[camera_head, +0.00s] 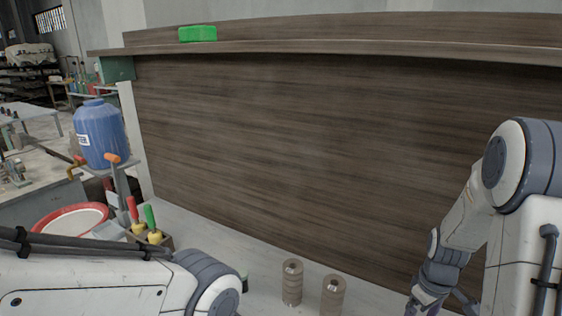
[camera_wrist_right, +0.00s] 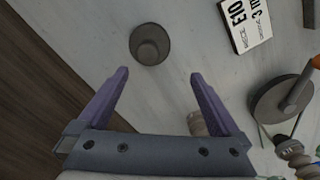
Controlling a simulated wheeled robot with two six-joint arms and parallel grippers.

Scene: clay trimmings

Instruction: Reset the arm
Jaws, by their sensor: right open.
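My right gripper (camera_wrist_right: 160,105) is open and empty in the right wrist view, its two purple fingers spread above the pale tabletop. In the head view the right gripper (camera_head: 430,303) is at the bottom right, partly cut off by the frame edge. My left arm comes in at the lower left of the head view, and its gripper is out of the frame. No object lies between the right fingers; a dark round cup-like piece (camera_wrist_right: 150,44) stands on the table beyond them.
Two ribbed cylinders (camera_head: 292,283) (camera_head: 333,296) stand on the tabletop. A green block (camera_head: 198,34) sits on the shelf. A tool holder (camera_head: 150,238), a red-rimmed basin (camera_head: 72,219) and a blue jug (camera_head: 101,135) are at left. A label card (camera_wrist_right: 246,22) lies nearby.

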